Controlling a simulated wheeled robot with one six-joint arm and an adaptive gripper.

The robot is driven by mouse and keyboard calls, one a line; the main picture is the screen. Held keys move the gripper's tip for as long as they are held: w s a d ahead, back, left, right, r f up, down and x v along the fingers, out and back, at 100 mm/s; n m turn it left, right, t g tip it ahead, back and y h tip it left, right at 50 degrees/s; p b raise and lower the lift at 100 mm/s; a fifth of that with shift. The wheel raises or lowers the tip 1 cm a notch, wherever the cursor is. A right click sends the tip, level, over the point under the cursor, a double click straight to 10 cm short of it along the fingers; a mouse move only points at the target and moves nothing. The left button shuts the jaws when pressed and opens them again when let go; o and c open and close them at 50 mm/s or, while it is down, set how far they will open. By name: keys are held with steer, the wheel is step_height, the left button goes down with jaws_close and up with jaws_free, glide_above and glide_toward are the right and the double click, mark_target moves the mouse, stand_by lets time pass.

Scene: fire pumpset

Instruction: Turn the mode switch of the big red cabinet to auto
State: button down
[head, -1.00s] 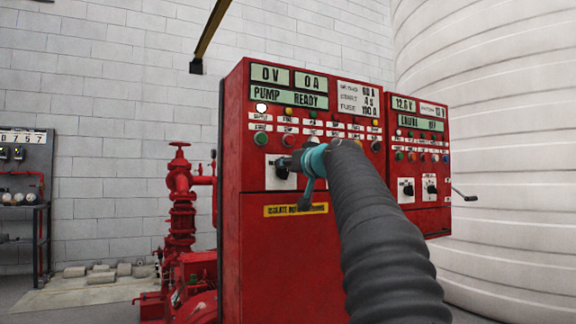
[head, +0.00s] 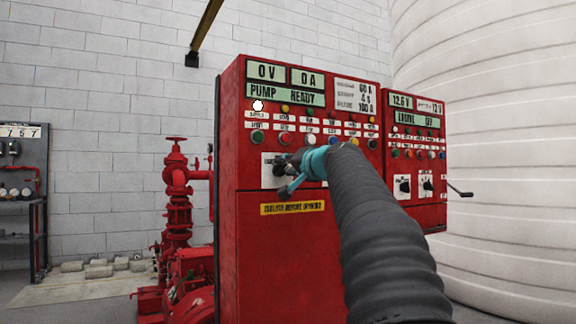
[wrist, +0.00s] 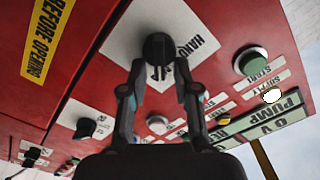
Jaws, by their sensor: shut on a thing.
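The big red cabinet (head: 300,250) stands in the middle of the head view. Its mode switch (head: 279,169) is a dark knob on a white plate. In the wrist view the knob (wrist: 158,47) sits on the white plate (wrist: 118,42), with "HAND" printed beside it and other lettering partly hidden. My gripper (head: 286,168) is at the knob in the head view. In the wrist view my gripper's fingers (wrist: 157,82) stand on either side of the knob, shut on it. Which way the knob points is hard to tell.
A smaller red cabinet (head: 414,150) with two black knobs and a side handle (head: 460,190) adjoins on the right. Buttons and lamps (head: 308,138) sit just above the switch. Red pump pipework (head: 178,210) stands to the left, a white tank (head: 500,200) to the right.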

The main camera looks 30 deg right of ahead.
stand_by(0.4)
steer(key=c, duration=1.2)
jaws_free()
steer(key=shift+c, duration=0.2)
steer(key=shift+s, duration=0.15)
steer(key=s, duration=1.1)
steer(key=shift+s+d, duration=0.15)
steer(key=shift+s, duration=0.2)
